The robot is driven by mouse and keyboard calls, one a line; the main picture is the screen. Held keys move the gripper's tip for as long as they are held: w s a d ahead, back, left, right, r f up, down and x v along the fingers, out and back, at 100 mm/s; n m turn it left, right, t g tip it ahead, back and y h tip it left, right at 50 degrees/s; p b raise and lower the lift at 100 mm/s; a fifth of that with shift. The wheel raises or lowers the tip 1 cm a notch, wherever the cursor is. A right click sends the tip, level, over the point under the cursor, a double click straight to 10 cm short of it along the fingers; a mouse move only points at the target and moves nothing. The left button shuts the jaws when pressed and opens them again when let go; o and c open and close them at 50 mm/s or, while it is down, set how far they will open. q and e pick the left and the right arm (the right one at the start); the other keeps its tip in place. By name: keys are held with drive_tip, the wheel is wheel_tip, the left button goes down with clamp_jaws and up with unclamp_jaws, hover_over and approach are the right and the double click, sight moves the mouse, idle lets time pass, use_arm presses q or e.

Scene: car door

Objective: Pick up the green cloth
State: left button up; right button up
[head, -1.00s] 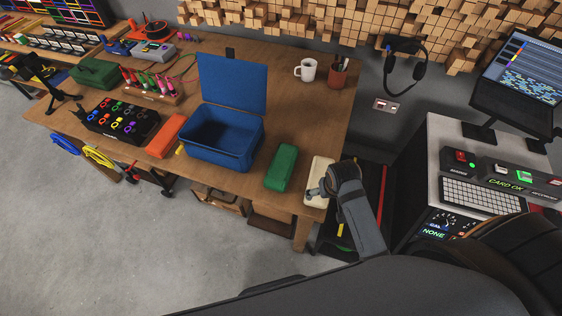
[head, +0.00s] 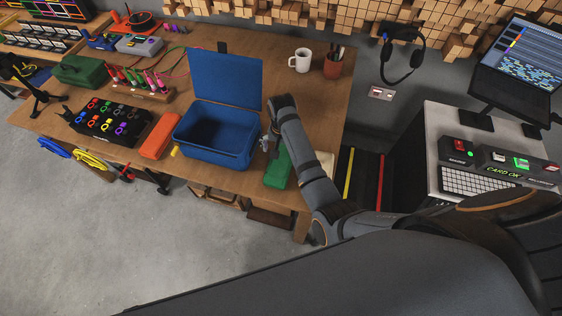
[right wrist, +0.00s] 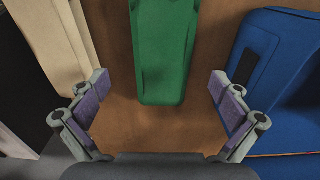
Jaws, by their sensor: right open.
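The green cloth (head: 278,167) is a folded, long block on the wooden table, just right of the open blue box. My right arm reaches over its right side and hides part of it. The fingers are wide apart and empty. My left gripper is not in view.
The open blue box (head: 212,148) is close on the left; it shows on the right in the right wrist view (right wrist: 285,60). A cream cloth (head: 324,164) lies to the right, partly hidden. An orange cloth (head: 160,135), a white mug (head: 300,61) and a pen pot (head: 333,66) stand farther off.

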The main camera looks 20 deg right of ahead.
sight(281, 159)
drive_tip(key=shift+w+f, duration=0.25)
drive_tip(key=shift+f, duration=0.75)
wheel_tip(281, 159, down, 5)
drive_tip(key=shift+a+f+p, duration=0.1)
drive_tip(key=shift+a+p, duration=0.05)
drive_tip(key=shift+p, duration=0.2)
drive_tip(key=c, duration=1.3)
drive_tip(key=shift+o, duration=0.2)
